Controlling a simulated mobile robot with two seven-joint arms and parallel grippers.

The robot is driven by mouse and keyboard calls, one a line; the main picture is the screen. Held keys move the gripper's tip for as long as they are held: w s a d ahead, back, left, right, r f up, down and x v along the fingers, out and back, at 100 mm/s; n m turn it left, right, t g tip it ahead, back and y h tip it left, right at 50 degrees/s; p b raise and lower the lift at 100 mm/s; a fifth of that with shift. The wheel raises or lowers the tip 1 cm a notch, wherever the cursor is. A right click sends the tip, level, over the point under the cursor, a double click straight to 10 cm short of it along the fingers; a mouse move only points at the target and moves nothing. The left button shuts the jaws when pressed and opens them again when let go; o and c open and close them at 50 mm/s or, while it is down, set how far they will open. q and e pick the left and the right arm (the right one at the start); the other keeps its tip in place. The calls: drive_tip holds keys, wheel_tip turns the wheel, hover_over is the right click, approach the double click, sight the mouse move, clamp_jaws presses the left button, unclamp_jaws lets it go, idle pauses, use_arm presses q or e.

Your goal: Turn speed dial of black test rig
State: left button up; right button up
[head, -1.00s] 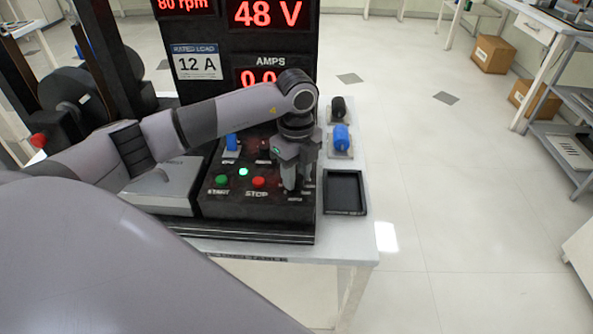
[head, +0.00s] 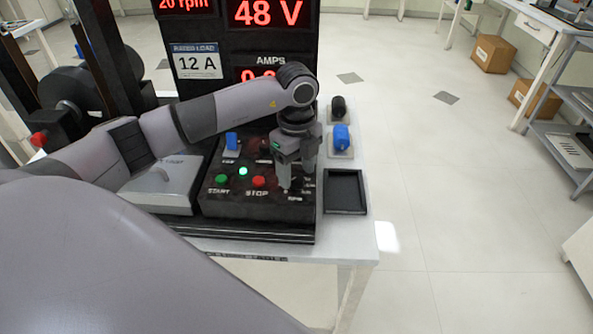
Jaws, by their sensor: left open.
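The black test rig (head: 230,205) stands on a white table, with a control panel sloping toward me. Its rpm display (head: 185,5), cut off by the top edge, reads 20 rpm. My left gripper (head: 296,183) points down over the right part of the panel, right of the red stop button (head: 258,181). Its jaws are open, with the fingers low at the panel around the spot where a dial would sit. The speed dial itself is hidden by the fingers, so I cannot tell if they touch it. My right gripper is not in view.
A green start button (head: 221,180) and a blue plug (head: 232,141) are on the panel. A black tray (head: 345,192), a blue connector (head: 341,136) and a black connector (head: 338,109) sit right of the rig. A grey box (head: 160,187) is at left.

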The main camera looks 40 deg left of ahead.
sight(297, 177)
use_arm(q)
wheel_tip(297, 177, up, 6)
drive_tip(key=shift+r+b, duration=0.15)
drive_tip(key=shift+b, duration=0.2)
idle(0.4)
